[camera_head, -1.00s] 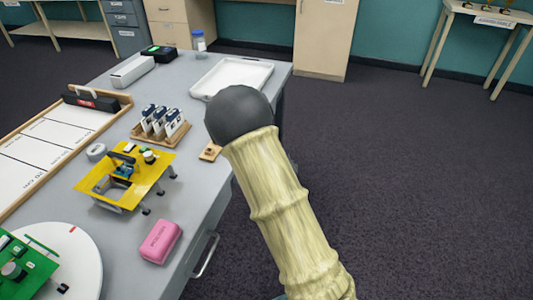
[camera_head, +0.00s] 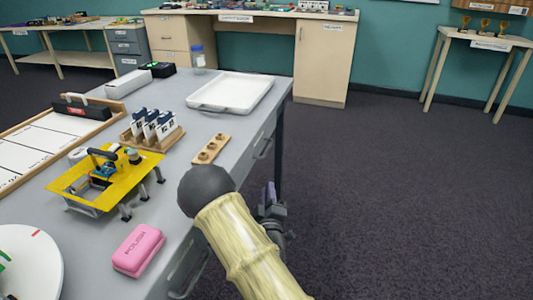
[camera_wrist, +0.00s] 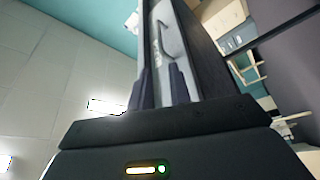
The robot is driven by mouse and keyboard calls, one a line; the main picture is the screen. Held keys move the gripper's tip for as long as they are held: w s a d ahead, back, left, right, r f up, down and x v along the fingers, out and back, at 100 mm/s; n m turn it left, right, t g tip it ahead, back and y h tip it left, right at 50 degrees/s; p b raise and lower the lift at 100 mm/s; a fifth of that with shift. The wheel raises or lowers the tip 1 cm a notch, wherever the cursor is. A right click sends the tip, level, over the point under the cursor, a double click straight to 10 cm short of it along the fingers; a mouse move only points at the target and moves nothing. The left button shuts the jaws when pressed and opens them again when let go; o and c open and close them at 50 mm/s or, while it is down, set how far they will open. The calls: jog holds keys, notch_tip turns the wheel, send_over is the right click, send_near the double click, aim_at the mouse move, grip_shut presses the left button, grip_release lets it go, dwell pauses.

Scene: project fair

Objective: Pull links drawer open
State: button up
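The grey table (camera_head: 225,112) has drawers along its right side. A far drawer handle (camera_head: 263,147) shows past my arm, and a nearer one (camera_head: 190,272) is partly hidden by it. My gripper (camera_head: 269,194) is beside the table's right side, mostly behind my arm. In the wrist view its two dark fingers (camera_wrist: 161,84) are apart with nothing held between them. Ahead of them is a grey drawer front (camera_wrist: 158,75) with a curved handle (camera_wrist: 172,38), seen sideways. A small label (camera_wrist: 157,50) there is too small to read. The drawers look shut.
On the table stand a white tray (camera_head: 232,94), a wooden strip with holes (camera_head: 210,149), a rack of cards (camera_head: 153,130), a yellow device (camera_head: 106,182) and a pink block (camera_head: 139,251). The carpet (camera_head: 405,190) to the right is clear.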

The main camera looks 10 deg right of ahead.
aim_at(267, 149)
jog(key=b+x, duration=0.4)
jog(key=x, duration=1.3)
jog(key=shift+w+r, duration=0.1)
jog(key=shift+w, duration=0.1)
jog(key=shift+c, duration=0.4)
grip_shut()
